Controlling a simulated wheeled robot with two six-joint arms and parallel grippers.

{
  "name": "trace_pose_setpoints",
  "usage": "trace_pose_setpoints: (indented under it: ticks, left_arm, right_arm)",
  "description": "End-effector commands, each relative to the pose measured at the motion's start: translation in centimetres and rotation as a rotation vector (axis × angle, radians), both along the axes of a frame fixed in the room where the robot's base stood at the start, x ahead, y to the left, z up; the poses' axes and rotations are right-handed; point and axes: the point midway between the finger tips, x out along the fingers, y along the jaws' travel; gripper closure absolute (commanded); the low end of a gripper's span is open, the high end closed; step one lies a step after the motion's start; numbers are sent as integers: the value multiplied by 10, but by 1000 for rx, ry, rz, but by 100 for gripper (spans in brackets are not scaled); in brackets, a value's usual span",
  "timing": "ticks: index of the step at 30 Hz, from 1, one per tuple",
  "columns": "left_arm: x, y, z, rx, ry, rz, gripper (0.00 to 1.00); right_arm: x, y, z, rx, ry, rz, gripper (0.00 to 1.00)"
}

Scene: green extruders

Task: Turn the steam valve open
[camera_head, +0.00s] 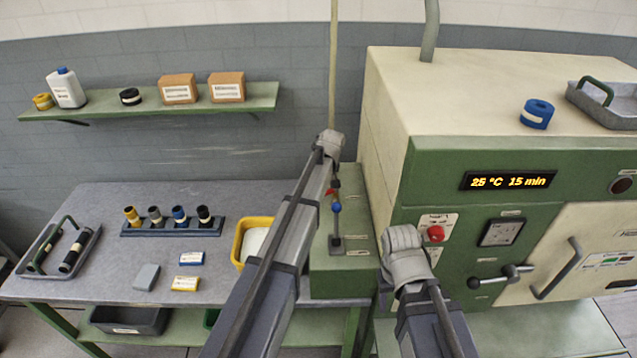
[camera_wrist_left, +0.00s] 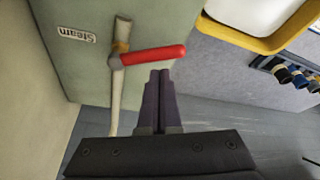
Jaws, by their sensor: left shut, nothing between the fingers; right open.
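The steam valve's red lever (camera_wrist_left: 153,55) sits on a pale pipe (camera_wrist_left: 122,85) beside a "Steam" label (camera_wrist_left: 76,33). The lever points right in the left wrist view, crosswise to the pipe. In the head view only a small red part of it (camera_head: 331,191) shows past my left arm. My left gripper (camera_wrist_left: 160,72) is shut and empty, its fingertips right at the lever's lower edge; I cannot tell whether they touch. My right gripper (camera_head: 388,283) is open in front of the green machine, its fingers mostly hidden by its wrist.
A blue knob (camera_head: 337,208) is just below the red lever. A yellow bin (camera_head: 243,240) stands left of the green valve panel (camera_head: 345,262). The machine (camera_head: 440,165) with a red button (camera_head: 436,233) rises at the right. A workbench (camera_head: 100,205) with tools spreads left.

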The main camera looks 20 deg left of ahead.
Motion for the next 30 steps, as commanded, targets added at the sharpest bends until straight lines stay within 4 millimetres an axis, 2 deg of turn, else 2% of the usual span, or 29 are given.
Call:
trace_pose_setpoints:
  ticks: [10, 30]
  left_arm:
    - [-1, -1, 0, -1, 1, 30, 100]
    - [-11, -9, 0, 0, 1, 266, 100]
  right_arm:
    - [0, 0, 0, 0, 0, 0, 50]
    - [0, 0, 0, 0, 0, 0, 50]
